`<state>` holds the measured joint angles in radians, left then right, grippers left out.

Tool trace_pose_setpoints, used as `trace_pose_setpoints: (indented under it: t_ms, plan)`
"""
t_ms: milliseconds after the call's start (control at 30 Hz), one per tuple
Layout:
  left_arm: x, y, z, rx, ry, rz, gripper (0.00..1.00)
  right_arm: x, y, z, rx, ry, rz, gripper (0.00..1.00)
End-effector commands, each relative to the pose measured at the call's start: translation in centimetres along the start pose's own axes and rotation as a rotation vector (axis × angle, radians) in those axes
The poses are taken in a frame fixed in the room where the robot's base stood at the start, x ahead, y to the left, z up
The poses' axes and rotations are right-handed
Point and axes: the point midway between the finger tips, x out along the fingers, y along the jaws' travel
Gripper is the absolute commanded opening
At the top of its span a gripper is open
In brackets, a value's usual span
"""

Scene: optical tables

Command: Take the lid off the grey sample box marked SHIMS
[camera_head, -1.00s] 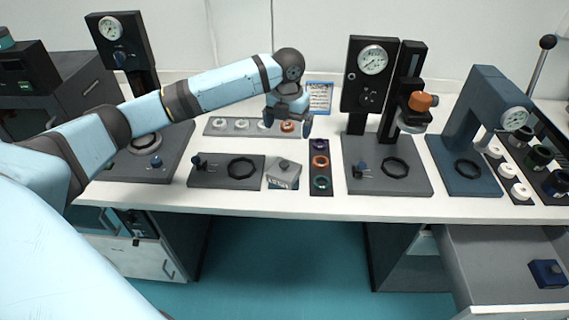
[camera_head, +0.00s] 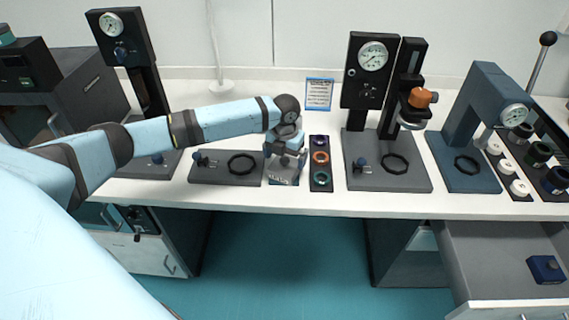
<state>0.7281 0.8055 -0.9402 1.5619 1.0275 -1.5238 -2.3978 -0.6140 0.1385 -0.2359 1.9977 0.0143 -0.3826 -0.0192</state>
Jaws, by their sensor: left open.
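The grey sample box (camera_head: 283,179) stands on the white table between a flat dark fixture plate and a dark strip of coloured rings. Lettering shows on its front but is too small to read surely. My left gripper (camera_head: 289,163) is over the box from above, open, with its fingers down at the lid. The gripper hides most of the lid and its knob, and I cannot tell whether the fingers touch it. My right gripper is not in view.
The ring strip (camera_head: 321,185) lies close to the right of the box. The fixture plate (camera_head: 213,168) lies close to the left. A gauge press (camera_head: 372,95) stands further right, then a blue press (camera_head: 482,110). An open drawer (camera_head: 490,250) juts out at lower right.

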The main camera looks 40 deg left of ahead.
Motion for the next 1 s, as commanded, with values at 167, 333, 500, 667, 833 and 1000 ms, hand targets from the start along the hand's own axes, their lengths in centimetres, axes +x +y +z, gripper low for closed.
trace_pose_setpoints:
  t_ms: [167,333,500,667,833,1000]
  plan:
    - [1.1,0.0,0.0,0.000,0.000,0.001,1.00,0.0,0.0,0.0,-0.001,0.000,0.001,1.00]
    - [1.0,0.0,0.0,0.000,0.000,0.001,0.89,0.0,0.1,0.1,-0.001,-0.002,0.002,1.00]
    - [1.0,0.0,0.0,0.000,-0.001,0.001,0.61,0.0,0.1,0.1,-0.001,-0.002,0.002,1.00]
    - [1.0,0.0,0.0,0.000,-0.001,0.001,0.61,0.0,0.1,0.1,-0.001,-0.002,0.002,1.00]
    - [0.5,0.0,0.0,0.000,-0.002,0.000,0.61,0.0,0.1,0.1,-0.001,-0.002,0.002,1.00]
    - [-1.3,0.0,0.1,0.001,-0.004,0.001,0.61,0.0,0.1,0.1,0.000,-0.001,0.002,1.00]
